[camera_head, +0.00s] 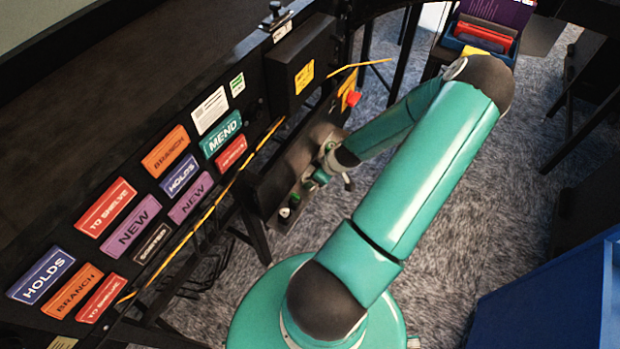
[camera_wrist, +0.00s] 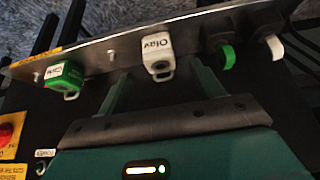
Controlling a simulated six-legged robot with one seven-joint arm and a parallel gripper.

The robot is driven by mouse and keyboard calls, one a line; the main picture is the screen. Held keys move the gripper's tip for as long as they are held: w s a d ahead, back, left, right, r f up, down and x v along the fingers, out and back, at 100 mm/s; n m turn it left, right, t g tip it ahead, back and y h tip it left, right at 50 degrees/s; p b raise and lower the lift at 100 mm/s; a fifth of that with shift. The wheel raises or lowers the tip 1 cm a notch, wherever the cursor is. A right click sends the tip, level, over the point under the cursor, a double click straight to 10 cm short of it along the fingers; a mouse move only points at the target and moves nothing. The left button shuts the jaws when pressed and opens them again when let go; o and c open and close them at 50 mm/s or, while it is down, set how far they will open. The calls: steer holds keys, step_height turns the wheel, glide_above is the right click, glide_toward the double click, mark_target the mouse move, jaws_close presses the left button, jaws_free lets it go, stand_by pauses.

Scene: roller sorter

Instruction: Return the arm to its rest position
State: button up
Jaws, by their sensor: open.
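My arm (camera_head: 430,165) is teal with dark joints; in the head view it bends at an elbow at top right and reaches back left to a dark control box. My gripper (camera_head: 325,172) is small there, close to that box, and its fingers are partly hidden. In the wrist view my gripper (camera_wrist: 161,72) is open, with its two fingers apart before a metal strip (camera_wrist: 110,52). A white tag marked "Olav" (camera_wrist: 155,48) hangs on the strip between the fingertips' directions. I cannot tell whether a finger touches it.
Coloured label plates (camera_head: 130,225) line the black frame. A blue bin (camera_head: 560,300) stands at right.

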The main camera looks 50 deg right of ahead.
steer(key=v, duration=0.9)
